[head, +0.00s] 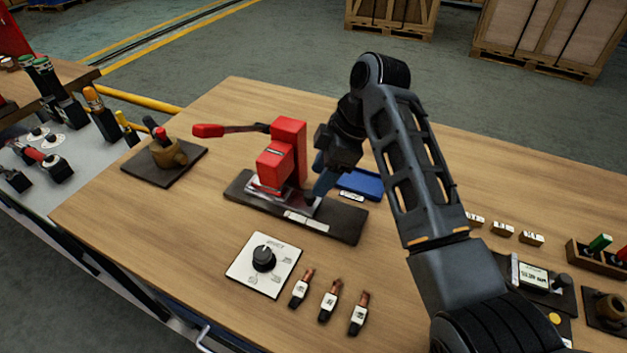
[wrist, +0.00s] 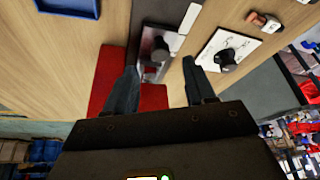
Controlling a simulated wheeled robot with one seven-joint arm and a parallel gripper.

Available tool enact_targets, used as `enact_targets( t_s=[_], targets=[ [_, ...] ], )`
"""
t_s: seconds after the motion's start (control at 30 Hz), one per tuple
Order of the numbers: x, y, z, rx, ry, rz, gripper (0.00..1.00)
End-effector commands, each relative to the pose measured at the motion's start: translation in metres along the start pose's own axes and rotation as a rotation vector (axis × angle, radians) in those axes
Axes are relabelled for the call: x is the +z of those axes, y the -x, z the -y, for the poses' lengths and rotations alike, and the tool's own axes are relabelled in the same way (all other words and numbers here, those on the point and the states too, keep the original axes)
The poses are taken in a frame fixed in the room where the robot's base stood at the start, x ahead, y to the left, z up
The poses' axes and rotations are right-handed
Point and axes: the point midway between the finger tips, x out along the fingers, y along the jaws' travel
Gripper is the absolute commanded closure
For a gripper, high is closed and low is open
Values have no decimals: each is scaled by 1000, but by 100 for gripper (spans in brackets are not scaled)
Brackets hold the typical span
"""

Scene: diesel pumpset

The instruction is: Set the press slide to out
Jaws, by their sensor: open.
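The red press (head: 284,153) stands on a dark base plate (head: 340,222) on the wooden bench. Its metal slide (head: 268,191) lies low at the foot of the press. In the wrist view the slide (wrist: 150,72) with a dark knob (wrist: 160,48) shows beyond and between my finger ends. My gripper (head: 318,190) points down at the right side of the press, close to the slide. In the wrist view my gripper (wrist: 160,85) has its fingers apart, with nothing clearly held. The head view partly hides the knob behind my fingers, and I cannot tell whether they touch it.
A blue tray (head: 362,184) lies just behind my gripper. A white dial plate (head: 250,278) and several small labelled tools (head: 328,301) lie in front. The press's red-handled lever (head: 208,131) reaches left. The bench's back right is clear.

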Motion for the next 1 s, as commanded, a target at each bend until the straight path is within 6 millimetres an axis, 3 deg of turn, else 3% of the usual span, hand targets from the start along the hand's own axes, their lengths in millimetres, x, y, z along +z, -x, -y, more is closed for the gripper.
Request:
enact_targets(
  t_s=[0.3, 0.67, 1.0],
  targets=[
    [0, -40, 0, -1, 0, 1, 45],
    [0, -45, 0, 1, 0, 1, 45],
    [0, -45, 0, 1, 0, 1, 78]
  ],
)
